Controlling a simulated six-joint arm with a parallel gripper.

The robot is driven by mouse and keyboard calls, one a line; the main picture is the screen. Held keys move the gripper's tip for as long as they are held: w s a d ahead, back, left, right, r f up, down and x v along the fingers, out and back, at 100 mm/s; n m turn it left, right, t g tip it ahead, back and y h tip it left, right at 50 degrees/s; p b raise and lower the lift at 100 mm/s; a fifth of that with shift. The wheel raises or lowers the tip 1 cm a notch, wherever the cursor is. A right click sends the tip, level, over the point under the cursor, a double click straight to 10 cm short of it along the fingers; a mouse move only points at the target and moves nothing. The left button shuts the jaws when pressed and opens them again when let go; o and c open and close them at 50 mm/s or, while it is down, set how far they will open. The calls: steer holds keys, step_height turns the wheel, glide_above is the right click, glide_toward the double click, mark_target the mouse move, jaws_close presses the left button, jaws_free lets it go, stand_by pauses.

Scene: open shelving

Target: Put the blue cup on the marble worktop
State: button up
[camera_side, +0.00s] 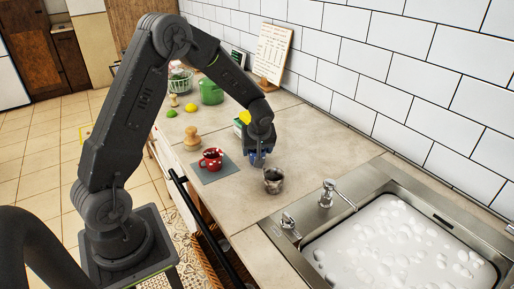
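My gripper (258,163) points down over the middle of the worktop, to the right of a red cup and just behind a dark cup. Small patches of blue (251,158) show around the fingers; they look like part of the blue cup, mostly hidden by my gripper. I cannot tell whether the fingers are closed on it, or whether it touches the surface. The marble worktop (318,150) is pale beige and runs along the tiled wall.
A red cup with white dots (211,160) stands on a grey mat (207,176). A dark mottled cup (273,182) stands near the sink (400,245). A wooden piece (192,139), green pot (210,92) and recipe board (272,52) stand farther back. Worktop toward the wall is clear.

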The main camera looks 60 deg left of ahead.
steer(key=shift+o, duration=1.3)
steer(key=s+d+r+m+t, duration=0.1)
steer(key=s+d+r+m, duration=0.1)
steer(key=s+d+r, duration=0.3)
steer(key=s+d+r+m+h, duration=0.1)
steer(key=d+r, duration=0.1)
steer(key=r, duration=0.5)
steer(key=s+d+r+m+t, duration=0.1)
steer(key=s+d+r+m, duration=0.1)
steer(key=s+d+r, duration=0.35)
steer(key=s+d+r+m+t+h, duration=0.1)
steer(key=s+d+r+m+h, duration=0.2)
steer(key=s, duration=0.9)
steer(key=d+m, duration=0.3)
steer(key=m, duration=0.2)
steer(key=shift+d+r+t, duration=0.15)
steer(key=shift+r+t, duration=0.05)
steer(key=shift+t, duration=0.2)
steer(key=shift+w, duration=0.1)
steer(key=shift+c, duration=0.4)
